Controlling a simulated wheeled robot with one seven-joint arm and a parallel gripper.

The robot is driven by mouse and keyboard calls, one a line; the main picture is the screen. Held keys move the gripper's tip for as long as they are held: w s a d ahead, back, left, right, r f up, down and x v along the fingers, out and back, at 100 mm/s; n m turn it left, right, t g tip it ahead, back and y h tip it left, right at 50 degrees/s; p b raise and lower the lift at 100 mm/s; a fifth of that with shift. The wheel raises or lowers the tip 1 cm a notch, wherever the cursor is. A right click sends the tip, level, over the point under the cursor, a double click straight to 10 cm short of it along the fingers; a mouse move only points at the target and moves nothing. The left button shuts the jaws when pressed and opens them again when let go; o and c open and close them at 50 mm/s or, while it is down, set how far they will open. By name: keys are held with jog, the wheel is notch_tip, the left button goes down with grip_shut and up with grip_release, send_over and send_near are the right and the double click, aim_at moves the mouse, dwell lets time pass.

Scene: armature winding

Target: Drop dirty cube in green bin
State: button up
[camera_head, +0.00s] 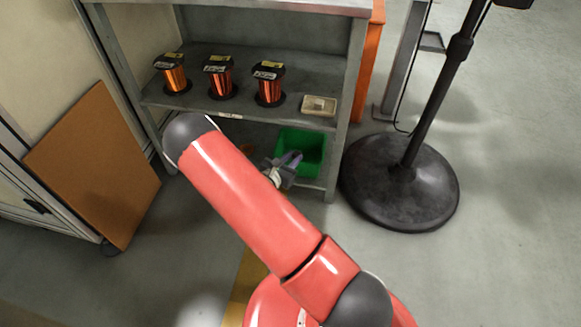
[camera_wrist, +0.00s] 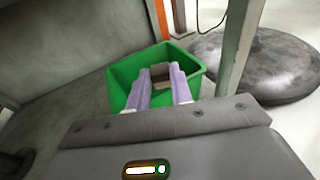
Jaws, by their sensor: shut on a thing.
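The green bin (camera_head: 313,146) stands on the lower shelf at its right end, and it also shows in the wrist view (camera_wrist: 120,82). My gripper (camera_head: 290,158) is at the bin's near side in the head view. In the wrist view its two pale lilac fingers (camera_wrist: 161,80) reach over the bin's opening. They are shut on a small brownish-grey cube (camera_wrist: 160,70), seen against the bin's inside. How high the cube is above the bin floor I cannot tell. In the head view I cannot make out the cube.
Several copper wire spools (camera_head: 220,80) and a small beige tray (camera_head: 319,105) stand on the shelf above the bin. A grey shelf post (camera_head: 345,110) rises just right of the bin. A round black stand base (camera_head: 400,185) is on the floor further right.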

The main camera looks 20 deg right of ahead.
jog(key=w+d+b, duration=0.2)
jog(key=w+d, duration=0.2)
jog(key=w, duration=0.2)
jog(key=shift+d+f, duration=0.15)
jog(key=shift+f, duration=0.2)
jog(key=shift+w, duration=0.1)
jog(key=o, duration=1)
jog(key=p+v, duration=0.1)
jog(key=v, duration=0.7)
jog(key=shift+f, duration=0.1)
